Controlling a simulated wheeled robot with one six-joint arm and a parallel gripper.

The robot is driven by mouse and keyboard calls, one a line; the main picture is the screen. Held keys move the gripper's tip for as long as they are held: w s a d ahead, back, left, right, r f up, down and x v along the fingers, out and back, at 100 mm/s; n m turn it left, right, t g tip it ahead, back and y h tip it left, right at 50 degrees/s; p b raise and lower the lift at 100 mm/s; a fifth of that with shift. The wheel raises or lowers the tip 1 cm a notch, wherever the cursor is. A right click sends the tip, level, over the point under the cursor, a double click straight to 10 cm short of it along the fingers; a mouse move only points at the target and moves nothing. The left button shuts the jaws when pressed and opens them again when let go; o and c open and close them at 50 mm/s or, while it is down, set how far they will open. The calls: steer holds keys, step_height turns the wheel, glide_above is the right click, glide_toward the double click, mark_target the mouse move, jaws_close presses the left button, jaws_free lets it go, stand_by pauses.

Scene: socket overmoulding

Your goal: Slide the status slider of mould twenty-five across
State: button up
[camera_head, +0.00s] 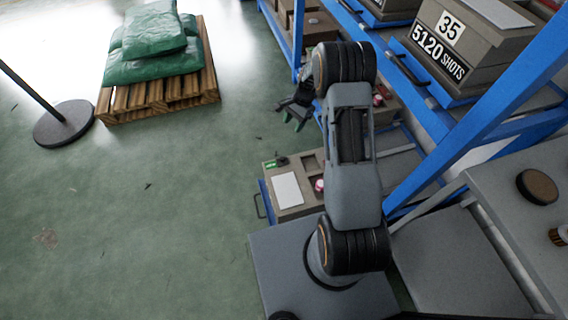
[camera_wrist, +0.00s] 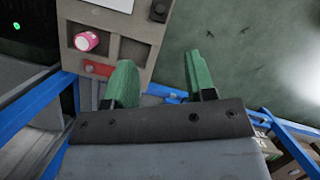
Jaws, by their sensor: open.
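My gripper (camera_head: 297,112) is open and empty, hanging over the floor side of the rack in the head view. In the wrist view its two green fingers (camera_wrist: 162,82) stand apart in front of a grey-brown mould top (camera_wrist: 128,22). A red slider-like piece (camera_wrist: 97,68) lies in a slot near that mould's lower edge, just left of the fingers and partly close to the left finger. A pink cylinder (camera_wrist: 86,41) sits in a recess above it. No number twenty-five is readable, so I cannot tell which mould this is.

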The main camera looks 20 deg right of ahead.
steer(key=m+b, duration=0.1)
glide_toward(283, 158)
steer(key=b+x, duration=0.3)
steer(key=x, duration=0.5)
steer(key=shift+a+f, duration=0.1)
steer(key=shift+f, duration=0.25)
steer(key=shift+c, duration=0.4)
jaws_close()
